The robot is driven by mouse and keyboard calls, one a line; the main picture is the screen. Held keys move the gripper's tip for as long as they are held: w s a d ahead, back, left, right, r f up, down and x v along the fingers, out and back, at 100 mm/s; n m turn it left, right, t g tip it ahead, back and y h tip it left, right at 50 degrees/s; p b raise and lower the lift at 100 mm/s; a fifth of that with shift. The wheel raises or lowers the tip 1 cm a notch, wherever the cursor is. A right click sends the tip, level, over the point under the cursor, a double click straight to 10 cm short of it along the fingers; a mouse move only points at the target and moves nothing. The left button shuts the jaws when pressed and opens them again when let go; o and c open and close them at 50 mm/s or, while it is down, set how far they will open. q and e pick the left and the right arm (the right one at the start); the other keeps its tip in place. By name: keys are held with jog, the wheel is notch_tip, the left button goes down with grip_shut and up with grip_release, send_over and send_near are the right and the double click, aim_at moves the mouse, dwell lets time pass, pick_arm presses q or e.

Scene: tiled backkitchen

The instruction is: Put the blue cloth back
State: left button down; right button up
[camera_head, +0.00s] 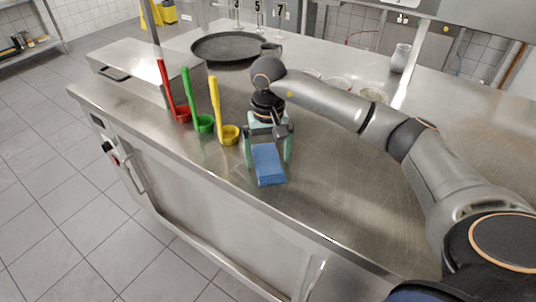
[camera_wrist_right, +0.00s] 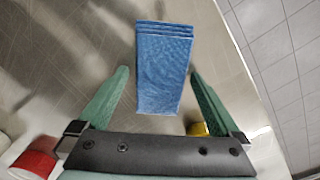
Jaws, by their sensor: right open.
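The blue cloth (camera_head: 267,166) is a folded stack lying on the steel counter near its front edge. In the right wrist view the cloth (camera_wrist_right: 163,68) lies ahead of and partly between the fingers, with gaps on both sides. My right gripper (camera_head: 268,160) is open, its green fingers on either side of the cloth's rear part; in the right wrist view the gripper (camera_wrist_right: 158,82) holds nothing. I cannot tell its exact height above the counter. My left gripper is not in view.
Red (camera_head: 181,113), green (camera_head: 204,123) and yellow (camera_head: 229,134) ladles stand left of the gripper. A round dark pan (camera_head: 215,47) lies behind. A white container (camera_head: 400,58) stands at the back right. The counter right of the cloth (camera_head: 340,190) is clear.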

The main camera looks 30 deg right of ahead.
aim_at(268, 159)
notch_tip(268, 159, up, 12)
dwell(0.4)
dwell(0.4)
